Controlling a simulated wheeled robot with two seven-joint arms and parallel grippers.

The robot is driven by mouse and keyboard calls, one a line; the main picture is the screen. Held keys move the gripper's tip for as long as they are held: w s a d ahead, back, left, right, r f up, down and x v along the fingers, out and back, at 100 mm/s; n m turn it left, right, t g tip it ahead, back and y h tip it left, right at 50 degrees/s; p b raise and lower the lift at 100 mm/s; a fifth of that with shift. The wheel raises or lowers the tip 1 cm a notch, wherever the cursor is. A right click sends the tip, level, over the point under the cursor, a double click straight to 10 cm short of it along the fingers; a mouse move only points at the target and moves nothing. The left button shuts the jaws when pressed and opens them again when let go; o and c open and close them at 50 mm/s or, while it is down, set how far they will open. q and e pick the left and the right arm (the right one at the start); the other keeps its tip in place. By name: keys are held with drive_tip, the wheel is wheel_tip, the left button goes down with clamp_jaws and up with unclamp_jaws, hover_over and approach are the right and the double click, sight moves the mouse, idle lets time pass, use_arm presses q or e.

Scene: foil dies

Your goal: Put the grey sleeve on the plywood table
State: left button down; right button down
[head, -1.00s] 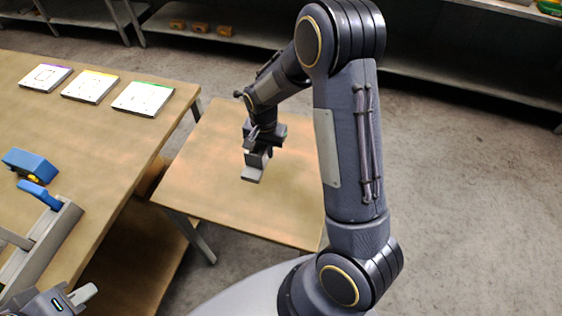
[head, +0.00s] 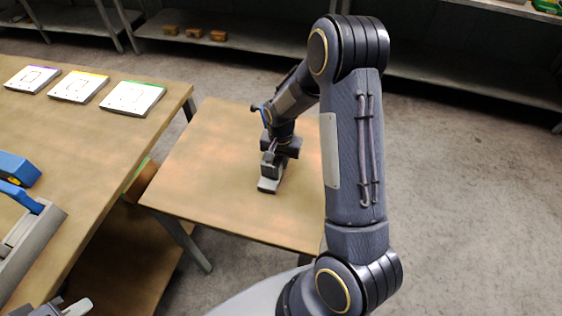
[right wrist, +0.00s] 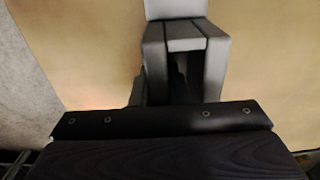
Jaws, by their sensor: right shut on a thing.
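My right gripper (head: 271,172) is shut on the grey sleeve (head: 268,186), a small light-grey block, over the lower plywood table (head: 205,150). The sleeve is at or just above the tabletop; I cannot tell whether it touches. In the right wrist view the sleeve's pale end (right wrist: 176,8) shows beyond the gripper fingers (right wrist: 186,45), with the tabletop (right wrist: 85,60) behind. The rest of the sleeve is hidden by the fingers. My left gripper (head: 66,308) is cut off at the bottom left edge, so its opening is unclear.
A larger wooden bench (head: 95,150) stands at the left, with several white cards, a blue block (head: 18,168) and a grey fixture (head: 30,240) on it. Shelves (head: 240,35) run along the back. The plywood table is clear around the gripper.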

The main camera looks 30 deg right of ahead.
drive_tip(key=shift+f, duration=0.1)
drive_tip(key=shift+f+b, duration=0.2)
drive_tip(key=shift+b, duration=0.1)
drive_tip(key=c, duration=1.4)
unclamp_jaws()
drive_tip(key=shift+r, duration=0.1)
